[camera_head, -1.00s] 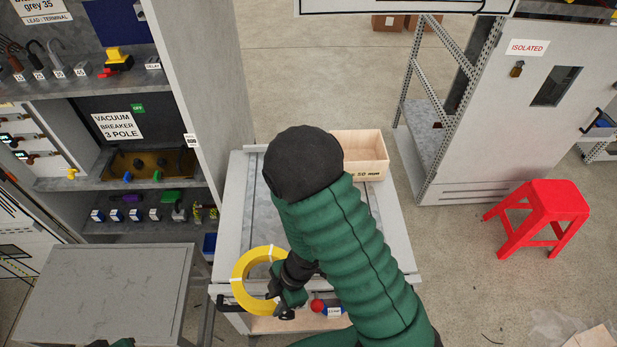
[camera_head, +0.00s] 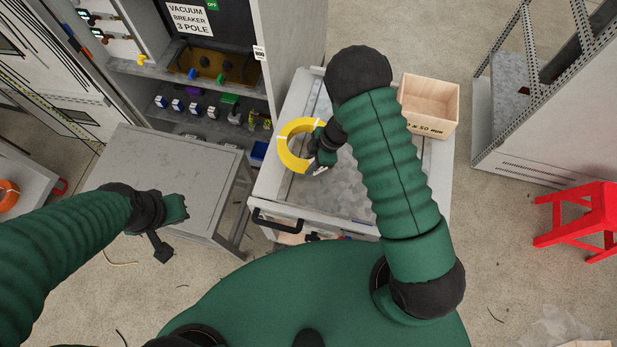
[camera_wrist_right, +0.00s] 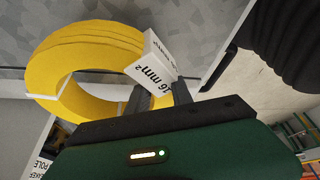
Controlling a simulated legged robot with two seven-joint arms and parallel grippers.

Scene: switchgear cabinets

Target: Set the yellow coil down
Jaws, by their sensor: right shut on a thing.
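The yellow coil (camera_head: 291,147) is a thick ring with white bands, over the left side of the grey cart's top (camera_head: 350,190). My right gripper (camera_head: 319,167) is shut on the coil's near right side. In the right wrist view the coil (camera_wrist_right: 85,55) is held close to its white "16 mm²" label (camera_wrist_right: 155,62), in front of the fingers (camera_wrist_right: 160,98). I cannot tell whether the coil touches the cart top. My left gripper (camera_head: 165,240) is beside the near edge of a grey table, and its jaws are unclear.
A wooden box (camera_head: 430,105) stands at the cart's back right. The cart's black handle (camera_head: 275,222) is at its front left. The grey table (camera_head: 165,180) at left is bare. A cabinet with switches (camera_head: 215,70) stands behind, and a red stool (camera_head: 585,225) at right.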

